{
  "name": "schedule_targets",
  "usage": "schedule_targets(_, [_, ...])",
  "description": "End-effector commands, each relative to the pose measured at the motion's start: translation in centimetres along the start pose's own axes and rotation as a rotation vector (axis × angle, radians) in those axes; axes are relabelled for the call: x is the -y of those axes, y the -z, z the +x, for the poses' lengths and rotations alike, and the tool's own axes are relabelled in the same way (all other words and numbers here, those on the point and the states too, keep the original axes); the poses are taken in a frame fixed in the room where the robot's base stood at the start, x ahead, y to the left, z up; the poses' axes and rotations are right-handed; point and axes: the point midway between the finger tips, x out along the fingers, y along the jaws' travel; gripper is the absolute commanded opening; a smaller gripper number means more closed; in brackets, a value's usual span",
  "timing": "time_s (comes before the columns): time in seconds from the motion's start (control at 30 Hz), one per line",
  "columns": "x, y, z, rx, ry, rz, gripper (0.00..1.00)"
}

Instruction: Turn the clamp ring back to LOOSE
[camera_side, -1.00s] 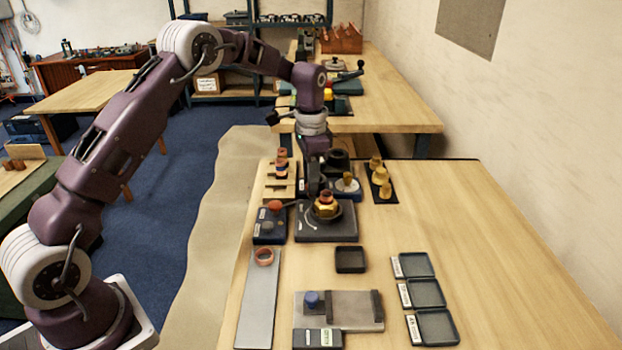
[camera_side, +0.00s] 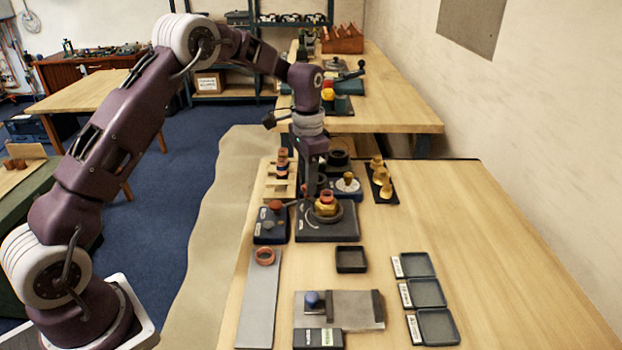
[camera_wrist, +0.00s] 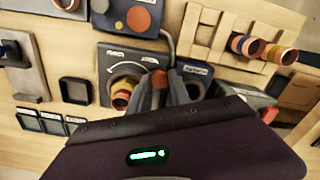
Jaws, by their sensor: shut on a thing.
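The clamp fixture (camera_side: 327,228) is a dark square base with a round dark clamp ring (camera_side: 345,217) around an upright brass and copper fitting (camera_side: 327,207). In the wrist view the fitting (camera_wrist: 121,92) shows its open copper end, and the ring (camera_wrist: 113,77) curves around it. Pale markings on the base (camera_wrist: 107,60) are too small to read surely. My gripper (camera_wrist: 163,86) is shut on the ring's red handle knob (camera_wrist: 159,77), beside the fitting. In the side view my gripper (camera_side: 311,192) is at the fixture's back left, and the knob is hidden.
A dark block with a copper-coloured cap (camera_side: 275,206) stands close left of the fixture. A rack (camera_side: 280,180) with copper rings and a blue block (camera_side: 346,188) are behind it. An empty black tray (camera_side: 350,260) lies in front.

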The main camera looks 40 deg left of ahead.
Motion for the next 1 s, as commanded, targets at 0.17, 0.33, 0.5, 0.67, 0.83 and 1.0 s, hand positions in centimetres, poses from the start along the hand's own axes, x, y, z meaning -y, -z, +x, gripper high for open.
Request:
schedule_targets(0.17, [-0.5,-1.0,-0.1,-0.001,-0.001,-0.155,0.00])
schedule_targets(0.33, [-0.9,-1.9,-0.1,-0.001,0.000,-0.318,0.00])
schedule_targets(0.5, [-1.6,-2.8,-0.1,0.000,0.000,-0.479,0.00])
schedule_targets(0.67, [-2.3,-3.5,-0.1,0.000,0.000,-0.632,0.00])
schedule_targets(0.83, [-3.2,-4.0,-0.1,0.000,0.000,-0.793,0.00])
schedule_targets(1.0, [-4.2,-4.5,-0.1,-0.001,0.000,-0.954,0.00])
